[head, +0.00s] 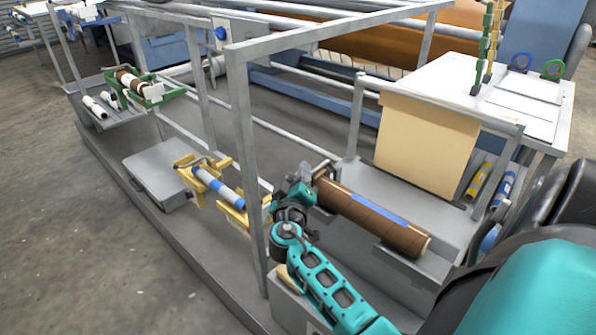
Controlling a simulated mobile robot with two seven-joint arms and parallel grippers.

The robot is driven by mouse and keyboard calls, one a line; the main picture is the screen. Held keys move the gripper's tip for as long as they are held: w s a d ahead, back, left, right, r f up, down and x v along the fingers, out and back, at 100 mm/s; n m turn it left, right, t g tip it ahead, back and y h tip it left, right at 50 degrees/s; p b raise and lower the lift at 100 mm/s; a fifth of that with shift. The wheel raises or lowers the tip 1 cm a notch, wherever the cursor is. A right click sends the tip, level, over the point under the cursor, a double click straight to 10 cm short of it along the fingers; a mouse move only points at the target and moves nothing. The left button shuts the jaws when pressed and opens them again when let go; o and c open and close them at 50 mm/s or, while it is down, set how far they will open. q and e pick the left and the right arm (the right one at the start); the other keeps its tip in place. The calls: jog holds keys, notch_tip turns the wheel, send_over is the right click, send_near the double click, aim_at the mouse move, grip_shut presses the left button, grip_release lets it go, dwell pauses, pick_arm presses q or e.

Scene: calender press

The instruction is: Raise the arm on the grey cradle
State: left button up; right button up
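A brown roll with a blue strip (372,217) lies in the grey cradle (402,262), right of the middle in the head view. A short grey bar, seemingly the cradle's arm (322,168), shows at the roll's left end, close to my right gripper; whether it is up or down is hard to tell. My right gripper (308,188) is at that left end of the roll, beside or touching the bar. Its fingers are small and partly hidden, so I cannot tell open from shut or whether it holds anything. My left gripper is not in view.
A grey post (245,150) and overhead frame stand just left of my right gripper. A yellow cradle (232,213) with a blue and white roll lies beyond the post. A green cradle (152,92) is at the far left. A tan sheet (425,143) hangs at right.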

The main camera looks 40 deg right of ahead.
dwell(0.3)
grip_shut()
dwell(0.4)
